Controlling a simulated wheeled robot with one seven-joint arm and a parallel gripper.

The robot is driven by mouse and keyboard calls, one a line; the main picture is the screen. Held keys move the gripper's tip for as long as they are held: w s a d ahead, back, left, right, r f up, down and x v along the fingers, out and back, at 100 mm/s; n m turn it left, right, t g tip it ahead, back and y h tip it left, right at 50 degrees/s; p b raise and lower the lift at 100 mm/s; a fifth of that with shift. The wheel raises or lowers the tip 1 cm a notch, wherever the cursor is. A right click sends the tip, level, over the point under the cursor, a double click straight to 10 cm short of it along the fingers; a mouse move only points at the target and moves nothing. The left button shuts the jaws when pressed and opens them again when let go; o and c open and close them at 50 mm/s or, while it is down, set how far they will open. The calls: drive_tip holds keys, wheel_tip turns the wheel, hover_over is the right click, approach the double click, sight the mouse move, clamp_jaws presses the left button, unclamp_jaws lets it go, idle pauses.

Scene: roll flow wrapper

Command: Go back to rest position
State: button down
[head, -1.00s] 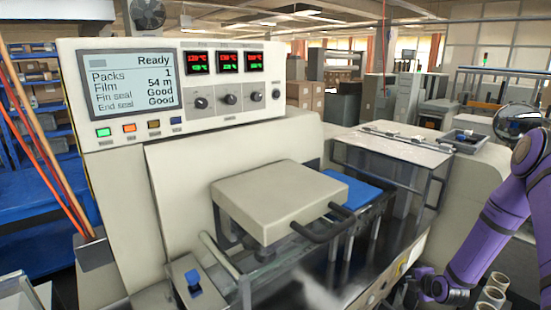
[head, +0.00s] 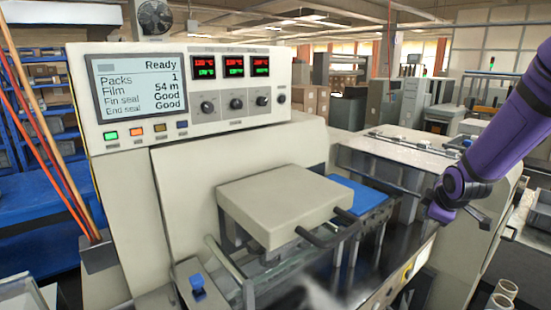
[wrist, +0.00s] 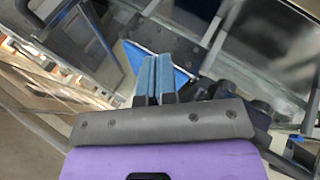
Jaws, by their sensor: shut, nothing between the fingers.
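My purple arm (head: 505,130) comes in from the right in the head view and bends down to my wrist (head: 445,200), in front of the machine's right part. In the wrist view my gripper (wrist: 153,66) has its two blue-grey fingers side by side and shut, with nothing between them. The fingers point toward the machine, with the blue plate (wrist: 180,72) behind them. The fingertips cannot be made out clearly in the head view.
The cream wrapper machine (head: 240,170) fills the middle; its screen (head: 140,85) reads Ready, Packs 1. A cream block (head: 280,200) with dark handles and a blue plate (head: 360,195) sit at its front.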

drive_tip(key=s+a+r+m, duration=0.3)
drive_tip(key=s+a+r, duration=0.1)
drive_tip(key=s+r, duration=0.4)
drive_tip(key=s+a+r+m, duration=0.2)
drive_tip(key=s+r+m, duration=0.1)
drive_tip(key=s, duration=0.4)
drive_tip(key=s+a+r+m+g, duration=0.1)
drive_tip(key=s+r, duration=0.3)
drive_tip(key=s, duration=0.4)
drive_tip(key=s+a+r+m+g+y, duration=0.1)
drive_tip(key=s+a+r+m, duration=0.2)
drive_tip(key=s, duration=0.5)
drive_tip(key=shift+s+a+r+m, duration=0.25)
drive_tip(key=shift+a+r+m, duration=0.15)
drive_tip(key=shift+a+m, duration=0.3)
drive_tip(key=shift+d, duration=0.1)
